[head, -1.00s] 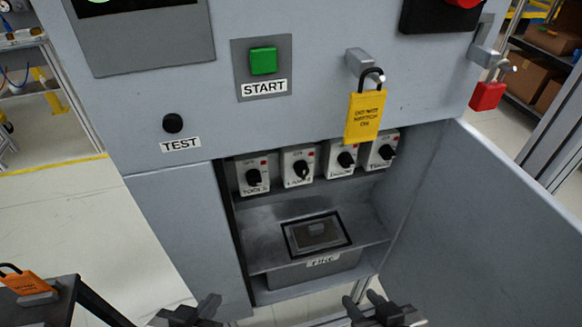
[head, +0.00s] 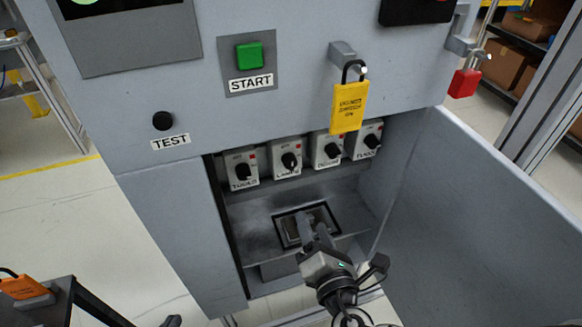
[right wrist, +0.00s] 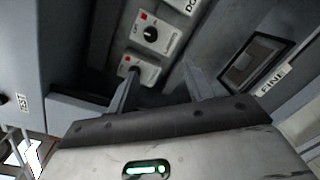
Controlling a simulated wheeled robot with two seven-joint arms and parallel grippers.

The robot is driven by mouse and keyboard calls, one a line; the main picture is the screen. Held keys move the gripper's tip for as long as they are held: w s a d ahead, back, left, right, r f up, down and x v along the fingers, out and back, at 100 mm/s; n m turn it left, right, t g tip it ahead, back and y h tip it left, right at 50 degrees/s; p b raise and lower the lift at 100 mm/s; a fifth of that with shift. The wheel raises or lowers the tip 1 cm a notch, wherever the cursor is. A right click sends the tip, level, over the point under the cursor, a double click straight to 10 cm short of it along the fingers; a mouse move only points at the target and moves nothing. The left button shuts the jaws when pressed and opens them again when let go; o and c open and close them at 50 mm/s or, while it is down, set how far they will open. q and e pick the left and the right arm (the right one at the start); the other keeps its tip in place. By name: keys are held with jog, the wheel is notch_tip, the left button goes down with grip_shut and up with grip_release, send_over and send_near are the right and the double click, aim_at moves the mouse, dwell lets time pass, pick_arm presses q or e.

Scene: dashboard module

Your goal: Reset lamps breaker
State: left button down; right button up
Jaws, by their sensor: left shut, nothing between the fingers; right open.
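The lamps breaker (head: 281,170) is a white box with a black rotary knob and a red mark, second from the left in a row inside the open cabinet. Its exact knob angle is too small to tell. It also shows at the top of the right wrist view (right wrist: 152,33). My right gripper (head: 317,230) is open and empty, below the breaker row and in front of the shelf. In the right wrist view its fingers (right wrist: 160,85) are apart, with the breakers beyond them. Only the tip of my left gripper (head: 172,321) shows at the bottom edge; it is shut.
A yellow padlock tag (head: 348,108) hangs just above the row. The open cabinet door (head: 480,220) bounds the right side.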

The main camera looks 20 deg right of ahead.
jog(key=n+p, duration=0.1)
send_near(290, 166)
jog(key=shift+t, duration=0.3)
jog(key=w, duration=0.9)
jog(key=shift+d+f, duration=0.3)
jog(key=shift+s, duration=0.1)
jog(key=c, duration=1)
